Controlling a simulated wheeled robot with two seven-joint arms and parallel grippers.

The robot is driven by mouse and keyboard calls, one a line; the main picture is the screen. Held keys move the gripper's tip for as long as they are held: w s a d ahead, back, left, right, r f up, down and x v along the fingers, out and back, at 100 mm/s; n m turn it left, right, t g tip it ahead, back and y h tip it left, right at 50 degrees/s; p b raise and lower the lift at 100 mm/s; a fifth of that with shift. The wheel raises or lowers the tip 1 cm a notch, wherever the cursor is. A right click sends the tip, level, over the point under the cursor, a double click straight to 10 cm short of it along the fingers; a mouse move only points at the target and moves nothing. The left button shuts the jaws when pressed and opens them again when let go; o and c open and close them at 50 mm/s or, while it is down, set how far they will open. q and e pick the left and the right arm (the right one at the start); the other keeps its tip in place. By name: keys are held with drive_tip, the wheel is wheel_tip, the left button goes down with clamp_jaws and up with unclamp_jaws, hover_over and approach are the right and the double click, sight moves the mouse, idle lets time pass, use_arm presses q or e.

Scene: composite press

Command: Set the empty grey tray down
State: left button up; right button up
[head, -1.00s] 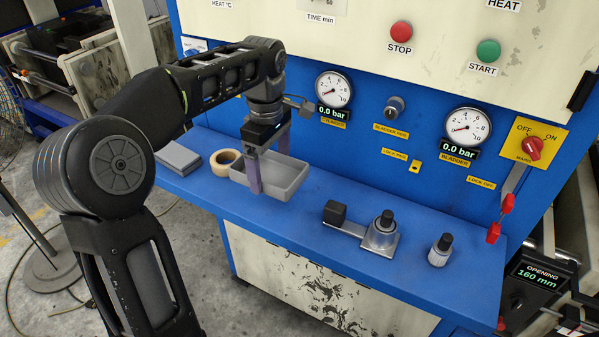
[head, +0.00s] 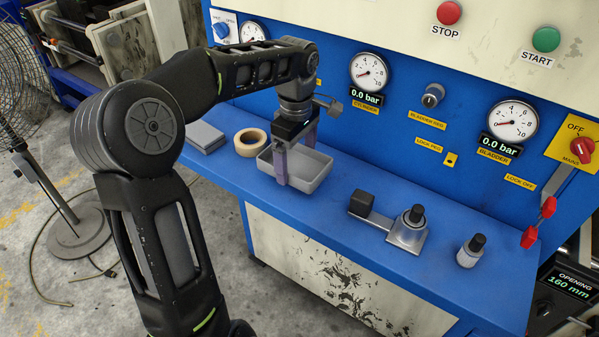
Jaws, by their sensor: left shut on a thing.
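The empty grey tray (head: 320,176) is at the blue shelf of the press, just right of a tape roll. It looks level, and nothing lies in it. My left gripper (head: 297,163) comes down from above and is shut on the tray's near-left wall, with one finger outside and one inside. The tray's underside is hidden, so I cannot tell whether it touches the shelf or hangs just above it. My right gripper is not in view.
The blue shelf (head: 345,237) holds a tape roll (head: 251,142), grey flat blocks (head: 205,137), a metal piece with a black block (head: 408,232) and a small black-capped bottle (head: 470,251). Gauges and knobs line the panel behind. Bare shelf shows right of the tray.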

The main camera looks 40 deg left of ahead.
sight(296, 168)
use_arm(q)
drive_tip(key=shift+f, duration=0.15)
wheel_tip(296, 168, down, 3)
drive_tip(key=shift+p, duration=0.35)
drive_tip(key=shift+f, duration=0.25)
drive_tip(key=shift+f, duration=0.25)
drive_tip(key=o, duration=1.3)
drive_tip(key=shift+r, duration=0.1)
